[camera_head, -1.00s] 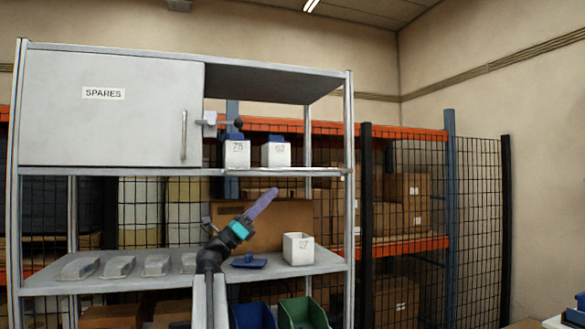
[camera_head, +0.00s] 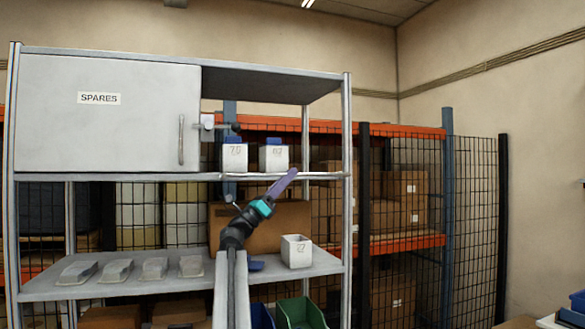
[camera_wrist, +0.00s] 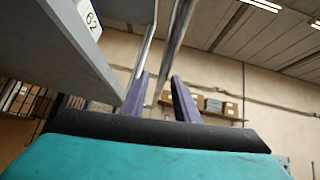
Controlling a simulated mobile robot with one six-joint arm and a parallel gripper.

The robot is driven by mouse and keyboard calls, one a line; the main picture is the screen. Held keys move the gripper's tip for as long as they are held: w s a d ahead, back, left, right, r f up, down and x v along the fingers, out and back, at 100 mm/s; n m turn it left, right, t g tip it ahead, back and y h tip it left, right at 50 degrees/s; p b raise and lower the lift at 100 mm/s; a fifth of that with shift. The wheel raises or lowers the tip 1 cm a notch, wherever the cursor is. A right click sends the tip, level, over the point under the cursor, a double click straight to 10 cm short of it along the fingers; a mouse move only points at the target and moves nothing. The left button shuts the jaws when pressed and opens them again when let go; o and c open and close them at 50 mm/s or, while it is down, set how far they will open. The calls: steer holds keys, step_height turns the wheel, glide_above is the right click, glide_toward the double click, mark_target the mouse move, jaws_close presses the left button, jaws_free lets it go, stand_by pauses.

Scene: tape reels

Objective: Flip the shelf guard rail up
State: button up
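The guard rail (camera_head: 322,175) is a thin pale metal bar along the front edge of the upper open shelf bay, low at shelf level. It also shows in the wrist view as a long bar (camera_wrist: 176,35) running down toward the gap between my fingers. My gripper (camera_head: 291,174), with purple fingers and a teal body, is raised at the rail's height, near its middle. In the wrist view my fingers (camera_wrist: 160,80) are apart, with the rail seen between or just beyond them. I cannot tell whether they touch it.
Two white bins (camera_head: 234,157) (camera_head: 273,158) with blue items stand behind the rail. A closed SPARES cabinet (camera_head: 100,125) is at left, with a black-knobbed lever (camera_head: 215,125) beside it. The lower shelf (camera_head: 110,288) holds grey pieces and a white bin (camera_head: 296,251). A shelf post (camera_head: 347,200) stands at right.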

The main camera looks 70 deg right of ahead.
steer(key=shift+p+x, duration=0.4)
steer(key=shift+x, duration=1.2)
jaws_close()
